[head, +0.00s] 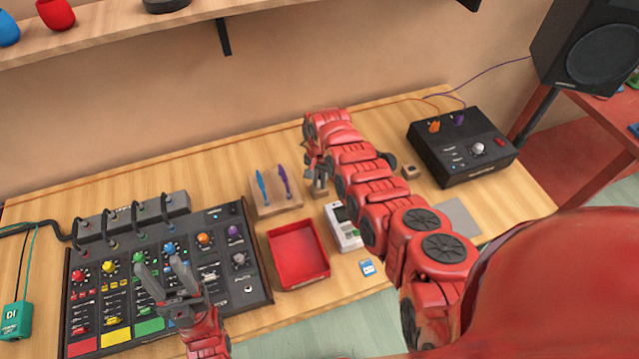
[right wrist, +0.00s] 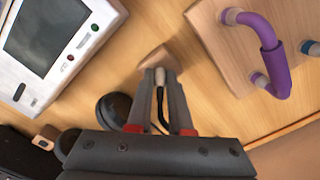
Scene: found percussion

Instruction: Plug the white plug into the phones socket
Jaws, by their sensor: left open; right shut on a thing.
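My right gripper (head: 319,188) is shut on the white plug (right wrist: 159,77), which shows between the fingertips in the right wrist view. A black cable runs down from it between the fingers. The plug's tip is at a small wooden block (right wrist: 152,58); I cannot tell whether it is still in the block. The black mixer (head: 262,292) lies at the left of the table. A small round socket (head: 249,289) shows at its lower right; its label is too small to read surely. My left gripper (head: 163,274) is open and empty over the mixer's front part.
A red tray (head: 299,283) stands between the mixer and a white device (head: 336,226), near a blue card (head: 367,268). A wooden rack (head: 290,207) holds blue and purple cables. Black headphones (right wrist: 114,108) lie by my right gripper. A black box (head: 470,168) stands right.

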